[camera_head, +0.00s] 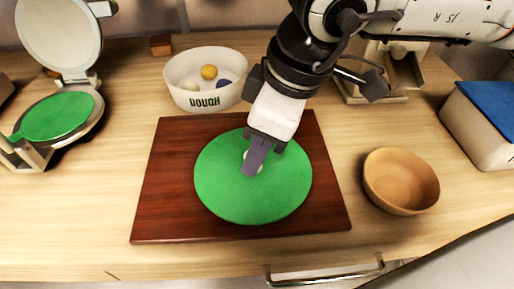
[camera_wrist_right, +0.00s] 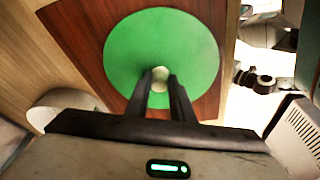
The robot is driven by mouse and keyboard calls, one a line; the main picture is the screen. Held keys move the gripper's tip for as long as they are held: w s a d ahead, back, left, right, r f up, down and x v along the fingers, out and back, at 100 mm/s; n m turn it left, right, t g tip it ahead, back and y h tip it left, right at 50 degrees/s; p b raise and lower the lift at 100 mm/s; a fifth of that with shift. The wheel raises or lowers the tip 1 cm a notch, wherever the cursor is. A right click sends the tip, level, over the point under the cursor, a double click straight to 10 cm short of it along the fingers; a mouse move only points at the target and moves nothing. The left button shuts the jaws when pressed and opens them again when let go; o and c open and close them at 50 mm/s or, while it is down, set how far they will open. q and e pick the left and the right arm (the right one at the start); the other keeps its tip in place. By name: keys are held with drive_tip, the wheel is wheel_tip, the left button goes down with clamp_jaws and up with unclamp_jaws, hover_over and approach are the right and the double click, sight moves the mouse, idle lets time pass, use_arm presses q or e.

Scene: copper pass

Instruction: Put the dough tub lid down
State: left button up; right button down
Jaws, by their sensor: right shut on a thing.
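The dough tub lid (camera_head: 225,190) is a round green disc with a small pale knob in its middle. It is over the dark red-brown board (camera_head: 160,215); I cannot tell whether it touches the board or is held just above it. My right gripper (camera_head: 255,160) reaches down from the upper right and is shut on the knob, mostly hiding it. The right wrist view shows the lid (camera_wrist_right: 150,40) and the fingers (camera_wrist_right: 160,85) at either side of the pale knob. The white dough tub (camera_head: 181,96) stands open behind the board. My left gripper is out of view.
Small balls, one of them yellow (camera_head: 209,72), lie in the tub. A wooden bowl (camera_head: 400,181) stands right of the board. A round press with a green disc (camera_head: 58,115) is at the left. A blue-topped box (camera_head: 485,125) is at the far right. Counter between press and board is clear.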

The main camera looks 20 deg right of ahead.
drive_tip(key=shift+f, duration=0.1)
drive_tip(key=shift+f+b, duration=0.15)
drive_tip(key=shift+b, duration=0.15)
drive_tip(key=c, duration=1.5)
unclamp_jaws()
drive_tip(key=shift+c, duration=0.2)
drive_tip(key=shift+r+p, duration=0.35)
drive_tip(key=shift+r, duration=0.3)
drive_tip(key=v, duration=1.1)
drive_tip(key=shift+p, duration=0.3)
drive_tip(key=shift+r, duration=0.1)
